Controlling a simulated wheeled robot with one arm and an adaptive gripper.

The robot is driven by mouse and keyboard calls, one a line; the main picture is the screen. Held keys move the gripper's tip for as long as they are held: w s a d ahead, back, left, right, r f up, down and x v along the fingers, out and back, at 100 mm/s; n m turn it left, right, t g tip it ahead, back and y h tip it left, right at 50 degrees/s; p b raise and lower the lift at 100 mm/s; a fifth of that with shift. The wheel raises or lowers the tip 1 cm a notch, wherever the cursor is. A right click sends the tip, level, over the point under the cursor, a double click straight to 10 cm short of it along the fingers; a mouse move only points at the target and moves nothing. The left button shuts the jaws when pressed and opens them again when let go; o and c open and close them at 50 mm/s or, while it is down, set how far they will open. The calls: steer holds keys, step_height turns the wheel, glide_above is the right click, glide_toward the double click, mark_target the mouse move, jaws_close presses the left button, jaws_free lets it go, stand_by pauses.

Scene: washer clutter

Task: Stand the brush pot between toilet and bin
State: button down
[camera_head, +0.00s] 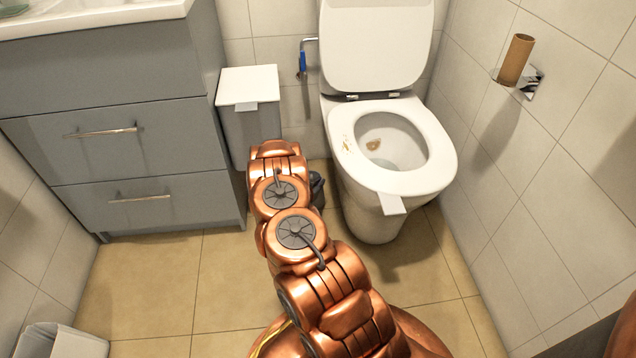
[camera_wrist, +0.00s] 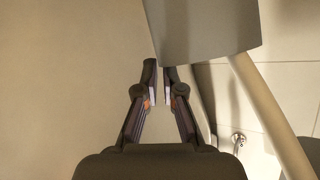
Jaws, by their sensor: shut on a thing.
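My gripper (camera_head: 316,188) is a dark shape mostly hidden behind my copper arm, low between the bin and the toilet. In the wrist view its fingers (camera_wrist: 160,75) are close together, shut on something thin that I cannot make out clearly. The brush pot is not plainly visible in either view; I take it to be what the fingers hold. The grey bin (camera_head: 247,130) with a white lid stands left of my gripper, by the vanity. A grey body, likely the bin (camera_wrist: 205,28), lies just beyond the fingertips. The white toilet (camera_head: 372,205) stands right, lid up.
The grey vanity (camera_head: 120,130) fills the left. A wall pipe with a blue part (camera_head: 303,62) hangs between bin and toilet. A cardboard roll (camera_head: 516,59) sits on the right wall holder. A white container (camera_head: 60,342) is at lower left. The tan floor (camera_head: 150,285) is open at left.

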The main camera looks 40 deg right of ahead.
steer(key=shift+a+f, duration=0.15)
steer(key=shift+f, duration=0.4)
steer(key=c, duration=1.7)
jaws_free()
steer(key=shift+a, duration=0.1)
steer(key=o, duration=0.4)
steer(key=shift+w, duration=0.1)
steer(key=shift+a+r, duration=0.1)
steer(key=shift+r, duration=0.05)
steer(key=p+v, duration=0.4)
steer(key=v, duration=0.7)
steer(key=shift+s+a, duration=0.25)
